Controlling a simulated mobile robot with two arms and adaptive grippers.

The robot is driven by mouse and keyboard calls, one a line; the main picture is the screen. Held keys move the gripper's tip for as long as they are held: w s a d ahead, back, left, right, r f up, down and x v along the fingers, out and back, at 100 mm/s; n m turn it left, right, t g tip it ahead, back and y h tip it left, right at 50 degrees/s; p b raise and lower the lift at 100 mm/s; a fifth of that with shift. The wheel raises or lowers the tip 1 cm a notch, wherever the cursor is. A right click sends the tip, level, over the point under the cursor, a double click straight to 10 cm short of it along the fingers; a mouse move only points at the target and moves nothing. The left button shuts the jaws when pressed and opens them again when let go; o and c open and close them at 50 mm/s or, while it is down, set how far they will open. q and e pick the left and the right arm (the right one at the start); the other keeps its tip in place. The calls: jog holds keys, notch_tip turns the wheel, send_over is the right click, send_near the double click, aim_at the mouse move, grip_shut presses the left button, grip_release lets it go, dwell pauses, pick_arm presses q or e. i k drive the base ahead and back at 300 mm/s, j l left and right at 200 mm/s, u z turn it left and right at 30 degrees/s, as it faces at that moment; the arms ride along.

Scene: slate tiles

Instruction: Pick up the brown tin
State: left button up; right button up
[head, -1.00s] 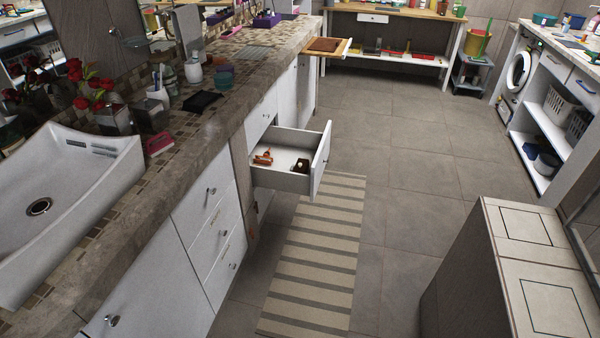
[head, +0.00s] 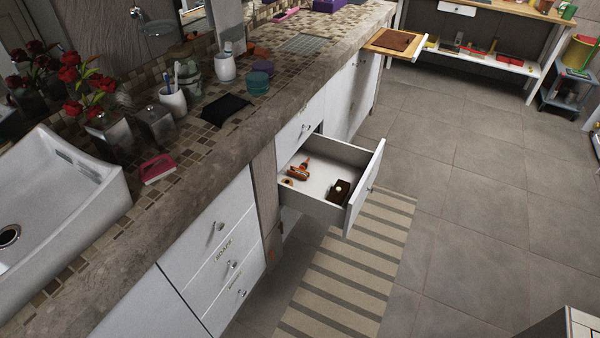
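In the head view, a small dark brown box-like thing (head: 338,194) with a pale spot on it lies in the open drawer (head: 316,182), near the drawer's front panel. It may be the brown tin, but it is too small to be sure. Orange-red things (head: 299,172) lie in the same drawer, toward its back left. Neither of my grippers shows in the view.
The drawer juts from under the stone counter (head: 215,130) over a striped rug (head: 345,280). A white sink (head: 90,175) stands at left. A pull-out board (head: 394,42) sticks out further back. The tiled floor (head: 480,200) at right is mostly clear.

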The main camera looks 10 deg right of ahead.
aim_at(348, 190)
jog(key=i+l+u, duration=0.4)
jog(key=l, duration=0.15)
jog(key=i+l+u, duration=0.2)
jog(key=l+u, duration=0.2)
jog(key=l, duration=0.25)
jog(key=i+l+u, duration=0.15)
jog(key=l+u, duration=0.2)
jog(key=l, duration=0.35)
jog(key=l+u, duration=0.4)
jog(key=l, duration=0.35)
jog(key=l+u, duration=0.4)
jog(key=l, duration=0.35)
jog(key=k+l+u, duration=0.2)
jog(key=l+u, duration=0.2)
jog(key=l, duration=0.3)
jog(key=k+l+u, duration=0.35)
jog(key=l, duration=0.35)
jog(key=k+l+u, duration=0.25)
jog(key=l+u, duration=0.15)
jog(key=l, duration=0.25)
